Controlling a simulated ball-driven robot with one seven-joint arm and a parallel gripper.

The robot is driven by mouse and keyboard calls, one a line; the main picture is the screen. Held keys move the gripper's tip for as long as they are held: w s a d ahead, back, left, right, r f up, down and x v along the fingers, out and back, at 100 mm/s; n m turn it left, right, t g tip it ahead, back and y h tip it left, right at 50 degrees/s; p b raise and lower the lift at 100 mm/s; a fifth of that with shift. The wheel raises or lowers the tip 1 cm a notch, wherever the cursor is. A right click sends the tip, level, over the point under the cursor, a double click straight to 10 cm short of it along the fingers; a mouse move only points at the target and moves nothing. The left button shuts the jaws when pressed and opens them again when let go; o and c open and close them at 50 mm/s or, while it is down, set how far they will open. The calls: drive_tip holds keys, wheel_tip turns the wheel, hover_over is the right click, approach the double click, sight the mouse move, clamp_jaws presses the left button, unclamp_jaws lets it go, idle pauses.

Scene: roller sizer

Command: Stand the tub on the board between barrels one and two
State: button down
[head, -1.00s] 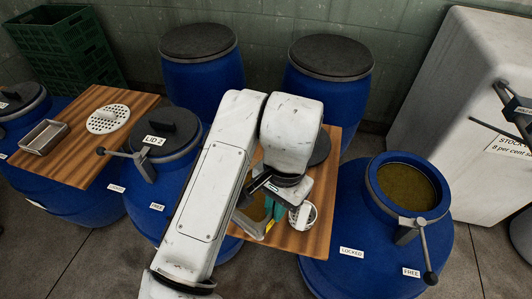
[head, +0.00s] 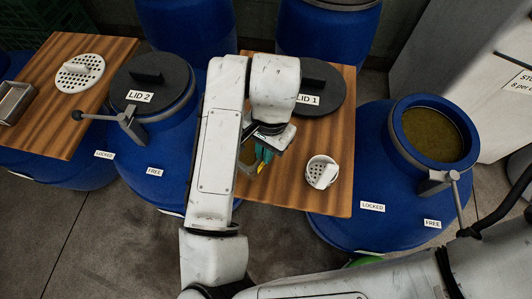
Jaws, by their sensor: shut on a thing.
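My gripper (head: 263,158) is low over the left part of the wooden board (head: 335,201) between barrel two (head: 150,185) and barrel one (head: 365,195). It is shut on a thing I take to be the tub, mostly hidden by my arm. Only an olive-brown part (head: 248,154) and bits of teal and yellow show there. I cannot tell whether it touches the board. A small white perforated cup (head: 318,162) with a white block in it stands on the board to the right of my gripper.
Lid 1 (head: 318,86) lies at the back of the board. Barrel one is open and full of murky liquid. Lid 2 (head: 147,82) covers barrel two. A left board (head: 50,130) holds a perforated disc (head: 79,74) and a metal tray (head: 14,103).

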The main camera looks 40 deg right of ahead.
sight(264, 166)
drive_tip(key=shift+f, duration=1.85)
drive_tip(key=shift+f, duration=0.1)
drive_tip(key=shift+f, duration=0.1)
drive_tip(key=c, duration=1.2)
unclamp_jaws()
drive_tip(key=shift+s, duration=0.1)
drive_tip(key=shift+c, duration=0.2)
wheel_tip(264, 166, up, 12)
drive_tip(key=d, duration=0.1)
drive_tip(key=shift+d+p, duration=0.2)
drive_tip(key=shift+p, duration=0.15)
